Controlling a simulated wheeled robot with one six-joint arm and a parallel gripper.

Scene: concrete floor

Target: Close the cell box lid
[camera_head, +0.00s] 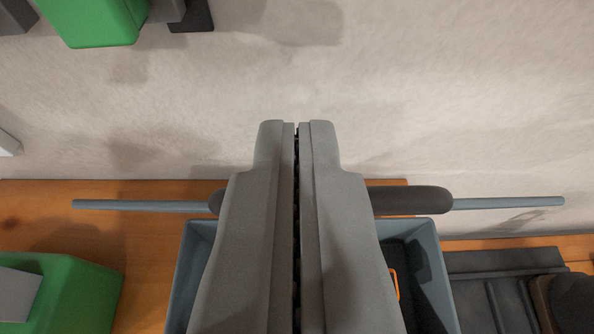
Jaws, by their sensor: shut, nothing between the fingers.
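My gripper (297,128) is shut and empty, pointing up the picture in the middle of the view. Below and behind it is an open blue-grey box (430,262), which looks like the cell box. Its dark inside and a small orange outline show at the right; the gripper hides its middle. A thin blue-grey bar (507,203) with a dark thick grip (412,201) runs level across the view along the box's upper edge, passing behind the gripper. I cannot tell whether the bar belongs to the lid. No lid panel is clearly visible.
The box stands on an orange-brown wooden surface (150,250). A green block (75,295) is at lower left, and a dark tray-like thing (500,290) at lower right. Another green object (95,20) is at upper left. Pale concrete (450,90) beyond the wooden edge is mostly clear.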

